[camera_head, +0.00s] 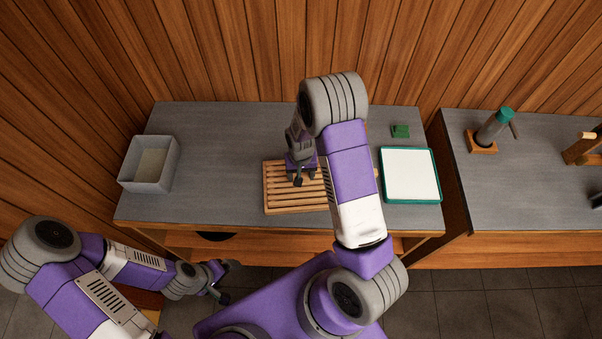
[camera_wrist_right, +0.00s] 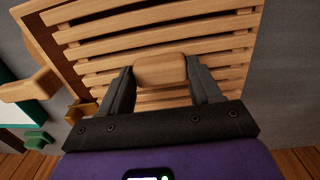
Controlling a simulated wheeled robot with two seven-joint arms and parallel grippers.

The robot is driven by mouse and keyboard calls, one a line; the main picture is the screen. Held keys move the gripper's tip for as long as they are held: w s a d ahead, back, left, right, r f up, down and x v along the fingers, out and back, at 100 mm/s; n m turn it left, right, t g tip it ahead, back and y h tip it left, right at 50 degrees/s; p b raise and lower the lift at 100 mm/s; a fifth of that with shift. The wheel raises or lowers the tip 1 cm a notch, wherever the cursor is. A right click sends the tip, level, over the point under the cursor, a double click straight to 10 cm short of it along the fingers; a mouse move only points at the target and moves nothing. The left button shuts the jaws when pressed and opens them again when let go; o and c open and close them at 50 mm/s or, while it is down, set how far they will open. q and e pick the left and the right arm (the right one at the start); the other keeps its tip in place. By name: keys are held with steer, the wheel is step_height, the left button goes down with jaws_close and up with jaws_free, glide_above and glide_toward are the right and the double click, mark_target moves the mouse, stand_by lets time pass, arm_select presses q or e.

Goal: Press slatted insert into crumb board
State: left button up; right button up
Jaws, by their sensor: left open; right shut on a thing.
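The crumb board (camera_head: 267,209) is a pale wooden frame near the front middle of the grey-topped table. The slatted insert (camera_head: 280,190) lies at the board, its parallel slats also filling the upper part of the right wrist view (camera_wrist_right: 210,46). I cannot tell how deep it sits in the board. My right gripper (camera_head: 299,180) is over the slats, its fingers shut on a rounded wooden knob (camera_wrist_right: 160,70) on the insert. My right arm hides part of the board's right side. My left gripper (camera_head: 222,282) is open and empty, off the table's front edge.
A grey open box (camera_head: 140,185) stands at the table's left. A white board with a green rim (camera_head: 411,201) lies right of the crumb board, with a small green block (camera_head: 400,131) behind it.

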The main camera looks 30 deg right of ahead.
steer(key=shift+f, duration=0.35)
steer(key=o, duration=1.2)
steer(key=shift+o, duration=0.2)
step_height(320, 180, up, 8)
steer(key=shift+f, duration=0.2)
step_height(320, 180, up, 4)
steer(key=p, duration=0.3)
steer(key=shift+f, duration=0.1)
